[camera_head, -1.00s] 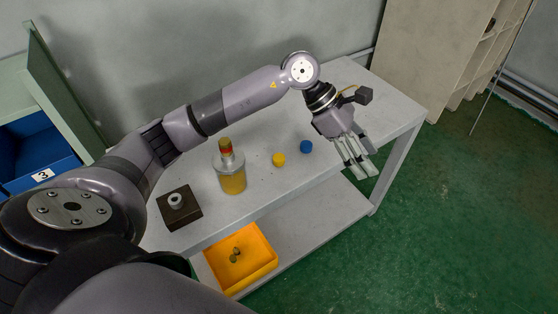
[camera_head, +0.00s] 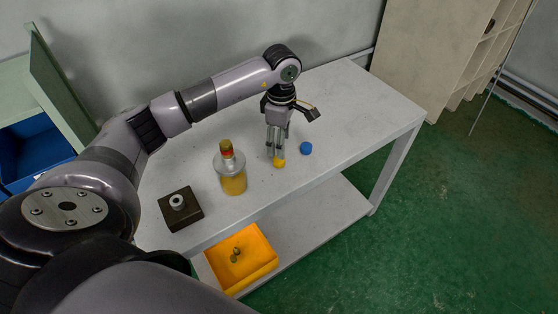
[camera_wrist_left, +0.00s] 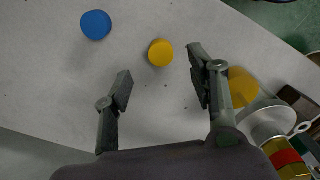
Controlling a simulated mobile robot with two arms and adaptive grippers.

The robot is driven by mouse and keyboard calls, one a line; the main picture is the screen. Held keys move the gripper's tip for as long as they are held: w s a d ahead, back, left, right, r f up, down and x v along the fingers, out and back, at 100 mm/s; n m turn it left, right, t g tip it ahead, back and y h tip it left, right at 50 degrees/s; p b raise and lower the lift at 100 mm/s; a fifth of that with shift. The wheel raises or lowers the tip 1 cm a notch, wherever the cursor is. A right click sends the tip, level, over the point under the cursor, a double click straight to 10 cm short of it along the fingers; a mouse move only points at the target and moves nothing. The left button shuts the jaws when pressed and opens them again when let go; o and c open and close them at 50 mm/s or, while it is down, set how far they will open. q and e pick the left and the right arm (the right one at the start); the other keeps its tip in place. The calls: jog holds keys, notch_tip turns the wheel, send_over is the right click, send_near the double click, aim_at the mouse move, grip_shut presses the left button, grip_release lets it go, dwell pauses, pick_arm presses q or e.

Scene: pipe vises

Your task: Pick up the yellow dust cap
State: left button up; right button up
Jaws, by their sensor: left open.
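The yellow dust cap (camera_head: 279,163) is a small round cap on the grey table top (camera_head: 350,98). In the left wrist view the cap (camera_wrist_left: 160,53) lies beyond the gap between my fingertips, nearer the right finger. My left gripper (camera_head: 275,154) points down just behind the cap in the head view, partly in front of nothing else. In the wrist view the left gripper (camera_wrist_left: 162,88) is open and empty, its fingers apart on both sides. My right gripper is not in view.
A blue cap (camera_head: 306,148) lies right of the yellow one. A bottle-like container with yellow contents (camera_head: 233,183) stands to the left, close to the right finger in the wrist view. A dark block with a ring (camera_head: 181,209) sits further left. An orange bin (camera_head: 262,265) is on the lower shelf.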

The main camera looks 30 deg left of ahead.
aim_at(279, 162)
pick_arm(q)
jog(key=shift+f, duration=0.95)
jog(key=shift+a+f+p, duration=0.15)
jog(key=shift+f+p, duration=0.5)
jog(key=shift+f, duration=2.1)
jog(key=shift+c, duration=0.7)
jog(key=c, duration=0.9)
jog(key=shift+r, duration=0.1)
